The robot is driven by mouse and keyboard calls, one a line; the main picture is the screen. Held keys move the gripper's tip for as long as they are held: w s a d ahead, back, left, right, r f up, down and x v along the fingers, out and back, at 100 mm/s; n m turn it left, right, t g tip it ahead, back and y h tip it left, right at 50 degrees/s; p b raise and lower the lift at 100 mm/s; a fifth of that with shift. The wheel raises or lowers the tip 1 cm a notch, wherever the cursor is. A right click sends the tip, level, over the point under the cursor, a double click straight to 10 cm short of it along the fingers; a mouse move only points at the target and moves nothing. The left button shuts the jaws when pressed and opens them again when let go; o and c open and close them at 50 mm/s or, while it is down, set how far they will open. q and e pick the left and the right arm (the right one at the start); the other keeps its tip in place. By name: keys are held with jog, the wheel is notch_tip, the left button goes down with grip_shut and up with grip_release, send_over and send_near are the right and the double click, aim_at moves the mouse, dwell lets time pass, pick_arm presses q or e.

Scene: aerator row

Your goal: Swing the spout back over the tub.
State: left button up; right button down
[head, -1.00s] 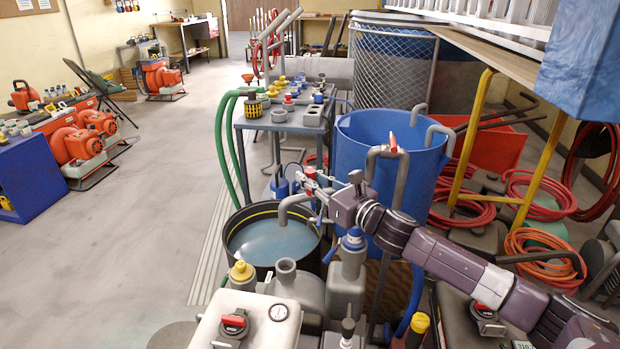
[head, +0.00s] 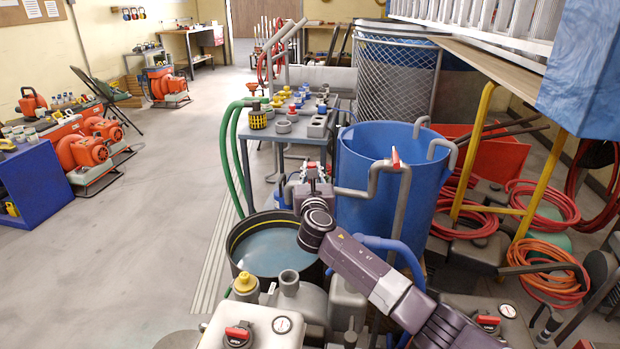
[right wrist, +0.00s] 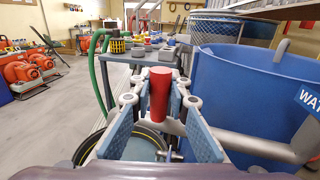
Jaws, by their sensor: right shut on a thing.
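The spout (head: 353,193) is a grey pipe running left from an upright standpipe (head: 403,200) with a red lever on top. Its outlet end (head: 288,190) shows just left of my right gripper (head: 312,172), near the back rim of a round black tub (head: 236,243) holding water. Whether the outlet is above the water or past the rim is hard to tell. My right gripper is shut on an upright red grip (right wrist: 160,95), seen between its fingers in the right wrist view. The spout pipe (right wrist: 250,147) comes in there from the right. My left gripper is not in view.
A large blue barrel (head: 375,155) stands right behind the spout. A grey table (head: 262,128) with small parts stands behind the black tub, with green hoses (head: 234,160) at its left. A white tank (head: 262,325) is in front. Open floor (head: 130,240) lies left.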

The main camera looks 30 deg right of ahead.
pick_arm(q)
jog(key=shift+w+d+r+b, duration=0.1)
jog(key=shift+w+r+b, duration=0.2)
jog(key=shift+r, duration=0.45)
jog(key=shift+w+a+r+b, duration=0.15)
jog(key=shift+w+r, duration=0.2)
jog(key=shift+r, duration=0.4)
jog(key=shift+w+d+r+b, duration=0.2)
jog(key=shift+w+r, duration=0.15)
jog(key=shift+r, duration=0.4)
pick_arm(e)
jog(key=w+d+m+g+h, duration=0.2)
jog(key=w+d+m+h, duration=0.1)
jog(key=w+d+h, duration=0.1)
jog(key=shift+d+g, duration=0.4)
jog(key=shift+d, duration=0.5)
jog(key=shift+r, duration=0.15)
jog(key=c, duration=1.8)
grip_release()
jog(key=shift+d, duration=0.1)
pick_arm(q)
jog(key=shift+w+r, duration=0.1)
pick_arm(e)
jog(key=v, duration=1.2)
jog(key=shift+w, duration=0.1)
